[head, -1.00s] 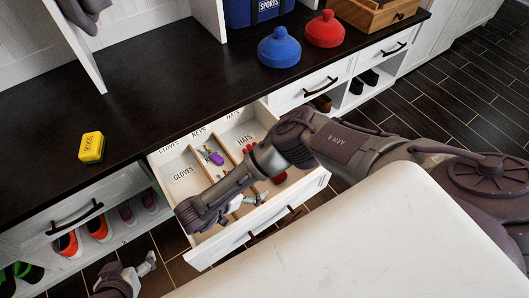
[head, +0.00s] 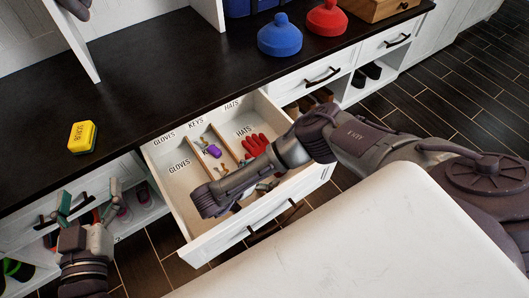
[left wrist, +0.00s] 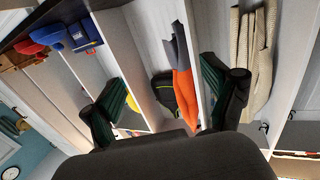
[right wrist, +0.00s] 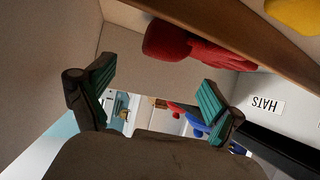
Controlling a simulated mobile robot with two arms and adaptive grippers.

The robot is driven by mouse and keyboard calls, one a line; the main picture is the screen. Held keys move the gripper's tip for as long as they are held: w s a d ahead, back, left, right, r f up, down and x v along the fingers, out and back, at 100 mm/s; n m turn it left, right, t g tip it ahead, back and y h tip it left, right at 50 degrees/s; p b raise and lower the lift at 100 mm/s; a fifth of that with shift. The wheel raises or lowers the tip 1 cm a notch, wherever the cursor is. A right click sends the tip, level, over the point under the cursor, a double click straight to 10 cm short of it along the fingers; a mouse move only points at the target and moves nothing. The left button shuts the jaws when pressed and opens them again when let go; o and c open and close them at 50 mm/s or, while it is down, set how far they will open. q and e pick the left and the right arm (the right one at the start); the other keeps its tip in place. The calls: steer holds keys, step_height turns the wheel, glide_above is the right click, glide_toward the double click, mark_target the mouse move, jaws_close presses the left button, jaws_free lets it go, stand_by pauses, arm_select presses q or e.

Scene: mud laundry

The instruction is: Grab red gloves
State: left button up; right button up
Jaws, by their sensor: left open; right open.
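The red gloves (head: 255,144) lie in the right compartment, labelled HATS, of the open white drawer (head: 173,205). My right arm crosses the drawer and partly covers this compartment. In the right wrist view a red glove (right wrist: 205,50) shows along the top, beyond the open fingers of my right gripper (right wrist: 152,103). Nothing is between these fingers. My left gripper (head: 85,208) is open and empty, in front of the cabinet left of the drawer. Its fingers also show in the left wrist view (left wrist: 160,105).
A purple item (head: 213,151) lies in the middle KEYS compartment. The drawer's left compartment looks empty.

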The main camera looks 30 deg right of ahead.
steer(key=b+x, duration=0.1)
steer(key=x, duration=0.2)
steer(key=shift+d+f, duration=0.15)
steer(key=shift+d, duration=0.1)
steer(key=b+x, duration=0.1)
steer(key=x, duration=0.3)
steer(key=shift+w+d, duration=0.3)
steer(key=shift+d, duration=0.15)
arm_select(q)
steer(key=s+r+t+h, duration=0.2)
steer(key=s+r+t, duration=0.1)
steer(key=r+t, duration=0.4)
step_height(320, 180, up, 4)
steer(key=shift+d+f+h, duration=0.25)
steer(key=shift+d+h, duration=0.05)
steer(key=shift+d, duration=0.1)
arm_select(e)
steer(key=c, duration=1.3)
